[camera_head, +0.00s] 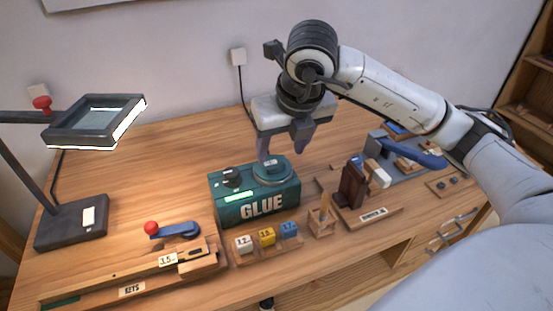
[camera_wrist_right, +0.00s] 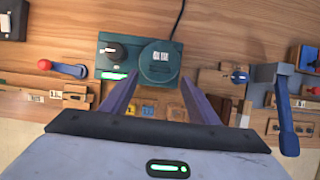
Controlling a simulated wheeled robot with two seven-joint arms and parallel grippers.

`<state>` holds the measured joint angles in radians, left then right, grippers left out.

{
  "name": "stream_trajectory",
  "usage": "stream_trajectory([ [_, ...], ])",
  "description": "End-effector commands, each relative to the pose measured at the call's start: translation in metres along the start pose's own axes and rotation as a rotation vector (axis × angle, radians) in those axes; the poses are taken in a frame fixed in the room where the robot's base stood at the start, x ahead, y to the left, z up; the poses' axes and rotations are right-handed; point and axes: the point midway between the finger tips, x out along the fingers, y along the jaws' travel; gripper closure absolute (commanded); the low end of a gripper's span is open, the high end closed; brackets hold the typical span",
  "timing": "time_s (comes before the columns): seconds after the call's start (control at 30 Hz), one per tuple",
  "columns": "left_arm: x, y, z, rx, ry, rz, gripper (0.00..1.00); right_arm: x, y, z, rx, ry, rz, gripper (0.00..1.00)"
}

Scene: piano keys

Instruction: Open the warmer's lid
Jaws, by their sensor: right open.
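The warmer (camera_head: 232,211) is a green box marked GLUE, with a black knob and a lit green strip. Its round green lid (camera_head: 273,174) sits flat on the top, at the right side, and looks shut. In the right wrist view the lid (camera_wrist_right: 160,60) lies between and just beyond the fingertips, with the warmer's body (camera_wrist_right: 115,58) to the left. My right gripper (camera_head: 282,150) points down above the lid, open and empty; its fingers also show in the wrist view (camera_wrist_right: 160,78). I cannot tell whether a fingertip touches the lid. My left gripper is out of view.
A lamp (camera_head: 95,122) with a square head stands at the left. A red-knobbed blue lever (camera_head: 178,230) and a wooden rail are front left. Small labelled blocks (camera_head: 267,237) sit before the warmer. A brown block (camera_head: 352,185) and a blue-handled press (camera_head: 415,153) are right. The back table is clear.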

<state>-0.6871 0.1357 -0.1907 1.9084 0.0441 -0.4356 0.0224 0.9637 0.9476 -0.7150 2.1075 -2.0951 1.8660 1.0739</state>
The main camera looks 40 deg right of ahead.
Motion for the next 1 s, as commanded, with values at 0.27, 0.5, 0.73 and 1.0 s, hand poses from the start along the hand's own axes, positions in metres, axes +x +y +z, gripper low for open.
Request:
stream_trajectory([
  [0.27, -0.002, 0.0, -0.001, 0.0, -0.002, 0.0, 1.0, 0.046, 0.0, -0.001, -0.001, 0.003, 0.001, 0.45],
  [0.5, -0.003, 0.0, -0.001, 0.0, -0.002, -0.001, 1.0, 0.059, 0.001, -0.001, -0.003, 0.001, 0.002, 0.45],
  [0.73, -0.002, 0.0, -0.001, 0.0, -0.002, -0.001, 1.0, 0.059, 0.001, 0.0, -0.003, 0.0, 0.002, 0.49],
  [1.0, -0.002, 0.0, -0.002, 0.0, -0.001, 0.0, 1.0, 0.059, 0.001, 0.0, -0.003, 0.0, 0.003, 0.94],
])
